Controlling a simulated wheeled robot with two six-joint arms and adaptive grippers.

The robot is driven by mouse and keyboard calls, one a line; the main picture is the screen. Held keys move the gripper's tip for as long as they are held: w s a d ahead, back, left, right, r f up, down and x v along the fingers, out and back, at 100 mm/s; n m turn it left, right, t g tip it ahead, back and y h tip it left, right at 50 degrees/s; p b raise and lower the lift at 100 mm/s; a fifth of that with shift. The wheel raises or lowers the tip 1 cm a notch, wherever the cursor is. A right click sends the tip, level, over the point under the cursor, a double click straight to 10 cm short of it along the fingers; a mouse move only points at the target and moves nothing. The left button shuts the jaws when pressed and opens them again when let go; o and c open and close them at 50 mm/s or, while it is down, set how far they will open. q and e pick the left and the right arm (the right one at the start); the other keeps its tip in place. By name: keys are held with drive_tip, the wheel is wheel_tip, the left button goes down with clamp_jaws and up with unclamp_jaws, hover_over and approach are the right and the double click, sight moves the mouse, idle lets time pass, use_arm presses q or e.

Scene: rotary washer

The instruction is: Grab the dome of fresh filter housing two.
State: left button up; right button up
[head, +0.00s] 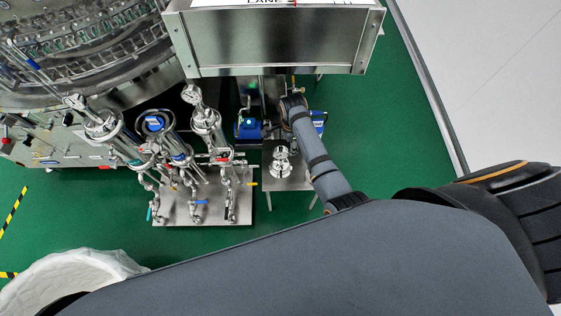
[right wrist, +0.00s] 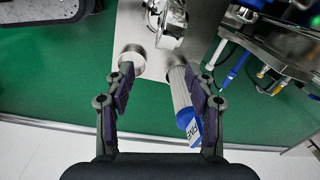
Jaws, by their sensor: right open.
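In the right wrist view my right gripper (right wrist: 160,72) is open, its fingers pointing at a steel plate. A short steel cylinder with a rounded rim (right wrist: 130,58) stands at the left fingertip; I cannot tell whether it is the dome. A pale ribbed filter cartridge with a blue labelled cap (right wrist: 187,108) is beside the right finger. A shiny steel fitting (right wrist: 170,22) sits further up the plate. No housing number is readable. In the head view a small steel housing (head: 281,160) stands on a little table, left of my right arm. My left gripper is out of view.
A steel plate with several pipes, valves and gauges (head: 206,207) stands left of the little table (head: 289,188). A steel box (head: 275,52) overhangs at the top. A blue device (head: 248,129) is beside the arm. A white bin (head: 75,278) is lower left. Green floor is open at right.

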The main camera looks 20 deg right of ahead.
sight(281, 148)
drive_tip(key=w+a+m, duration=0.2)
drive_tip(key=a+m, duration=0.1)
drive_tip(key=shift+w+f+g, duration=0.2)
drive_tip(key=shift+g, duration=0.1)
drive_tip(key=shift+d+f+b, duration=0.1)
drive_tip(key=shift+f+b, duration=0.25)
drive_tip(key=shift+b, duration=0.05)
wheel_tip(281, 148, down, 5)
drive_tip(key=b, duration=0.5)
drive_tip(key=shift+r, duration=0.15)
drive_tip(key=f+b, duration=0.1)
drive_tip(key=b, duration=0.1)
drive_tip(key=f+b, duration=0.4)
drive_tip(key=b, duration=0.1)
drive_tip(key=shift+s+f, duration=0.25)
drive_tip(key=shift+r, duration=0.2)
clamp_jaws()
drive_tip(key=shift+r, duration=0.1)
